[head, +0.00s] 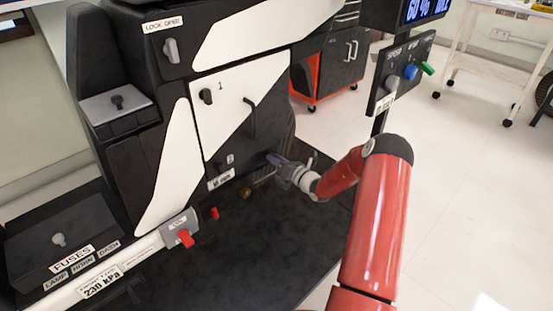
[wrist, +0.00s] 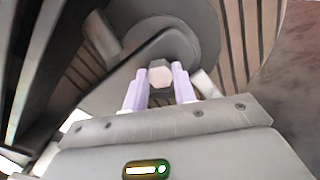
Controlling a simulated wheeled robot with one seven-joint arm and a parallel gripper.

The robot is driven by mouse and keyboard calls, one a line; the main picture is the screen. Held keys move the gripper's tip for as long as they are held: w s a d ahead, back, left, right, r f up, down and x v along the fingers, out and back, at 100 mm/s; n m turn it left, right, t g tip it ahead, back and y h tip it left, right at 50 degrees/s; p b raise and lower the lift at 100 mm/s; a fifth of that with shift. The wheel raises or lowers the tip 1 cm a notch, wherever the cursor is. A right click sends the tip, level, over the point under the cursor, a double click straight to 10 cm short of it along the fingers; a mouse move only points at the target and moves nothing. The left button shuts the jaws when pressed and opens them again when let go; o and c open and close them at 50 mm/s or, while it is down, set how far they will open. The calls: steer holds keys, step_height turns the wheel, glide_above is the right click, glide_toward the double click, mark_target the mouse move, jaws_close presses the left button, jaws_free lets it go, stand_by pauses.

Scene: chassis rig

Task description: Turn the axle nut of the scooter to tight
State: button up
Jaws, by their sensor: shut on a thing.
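In the wrist view the axle nut (wrist: 160,75) is a pale hexagonal head in front of a grey round hub. My gripper (wrist: 160,88) has its two pale lilac fingers on either side of the nut, shut on it. In the head view my gripper (head: 278,164) reaches in low at the rear of the scooter (head: 165,150), by the wheel. The nut itself is hidden there behind the fingers and wrist. Whether the nut is tight cannot be told from these frames.
A small brass-coloured round thing (head: 245,192) and a red knob (head: 214,213) sit left of my gripper. A post with a switch panel (head: 400,75) stands to the right. In the wrist view a ribbed wheel (wrist: 245,40) surrounds the hub.

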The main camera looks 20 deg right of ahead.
stand_by(0.5)
steer(key=o, duration=1)
steer(key=v, duration=0.8)
